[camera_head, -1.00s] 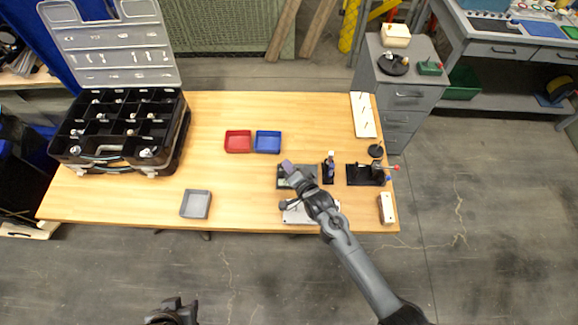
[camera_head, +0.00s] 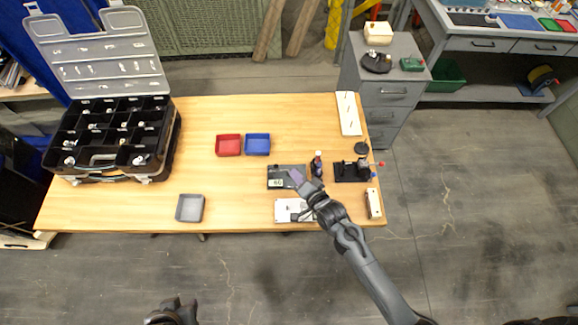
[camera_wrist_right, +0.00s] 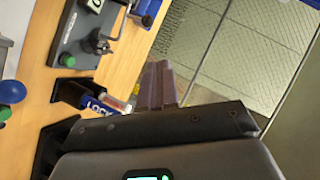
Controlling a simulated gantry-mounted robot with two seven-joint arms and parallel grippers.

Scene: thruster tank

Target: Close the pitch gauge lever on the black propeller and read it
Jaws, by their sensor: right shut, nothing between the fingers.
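The pitch gauge (camera_head: 287,186), a dark grey plate with a small green-and-white display, lies near the right end of the wooden table. In the right wrist view the gauge plate (camera_wrist_right: 72,42) is partly cut off at the top; it carries a small black propeller-like part (camera_wrist_right: 98,42), a metal lever-like rod (camera_wrist_right: 126,14) and a green button. The lever's exact position is hard to tell. My right gripper (camera_head: 297,177) is over the gauge's right part, shut and empty; its purple fingers (camera_wrist_right: 158,85) point away from the gauge plate. My left gripper (camera_head: 174,312) is at the bottom edge, its jaws unclear.
A black fixture (camera_head: 352,171) with a red-knobbed handle is to the right. A white board (camera_head: 288,211) lies in front of the gauge. Red (camera_head: 229,145) and blue (camera_head: 257,144) trays are behind left; the table's middle is clear.

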